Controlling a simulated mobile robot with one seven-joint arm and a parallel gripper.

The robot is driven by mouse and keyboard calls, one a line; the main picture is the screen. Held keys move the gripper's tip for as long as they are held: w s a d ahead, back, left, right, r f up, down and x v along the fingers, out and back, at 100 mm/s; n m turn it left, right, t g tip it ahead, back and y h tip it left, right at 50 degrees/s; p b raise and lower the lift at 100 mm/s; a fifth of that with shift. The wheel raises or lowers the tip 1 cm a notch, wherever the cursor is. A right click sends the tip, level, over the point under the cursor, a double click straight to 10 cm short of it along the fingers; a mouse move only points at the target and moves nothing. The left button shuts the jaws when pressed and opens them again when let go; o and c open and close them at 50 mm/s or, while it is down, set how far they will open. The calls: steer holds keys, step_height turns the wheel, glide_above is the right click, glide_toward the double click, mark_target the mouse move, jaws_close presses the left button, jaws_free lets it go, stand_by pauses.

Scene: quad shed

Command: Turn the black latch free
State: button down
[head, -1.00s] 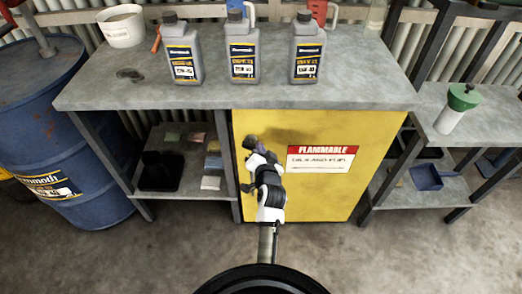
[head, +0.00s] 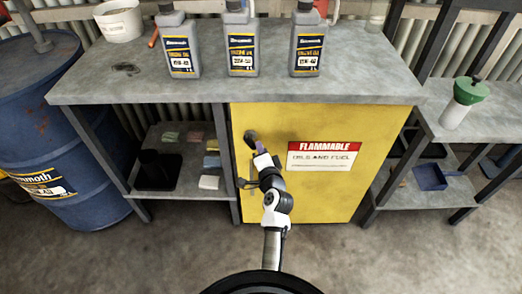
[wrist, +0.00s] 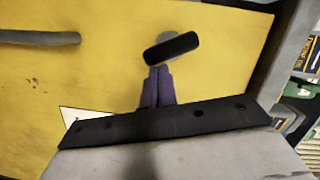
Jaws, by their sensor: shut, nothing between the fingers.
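The black latch (head: 250,137) is on the upper left of the yellow cabinet door (head: 325,195). In the wrist view the latch (wrist: 171,49) is a short black bar, lying slantwise over a grey round mount. My gripper (head: 259,148) is just below and right of the latch in the head view. In the wrist view its purple fingers (wrist: 157,88) are together and empty, with their tips at or very near the bar's lower edge. I cannot tell whether they touch it.
A dark bar handle (wrist: 38,38) shows on the door in the wrist view. A red-and-white flammable sign (head: 320,156) is right of my arm. Several oil bottles (head: 242,45) stand on the grey bench top (head: 120,88) above. A blue drum (head: 40,130) is at left.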

steer(key=shift+a+f+m+t+y+b, duration=0.15)
steer(key=shift+f+m+b, duration=0.2)
steer(key=shift+m, duration=0.35)
steer(key=shift+f+m+t+y+b, duration=0.15)
steer(key=shift+m+b, duration=0.3)
steer(key=shift+m, duration=0.25)
steer(key=shift+a+f+m+b, duration=0.1)
steer(key=shift+m+b, duration=0.2)
steer(key=shift+m, duration=0.3)
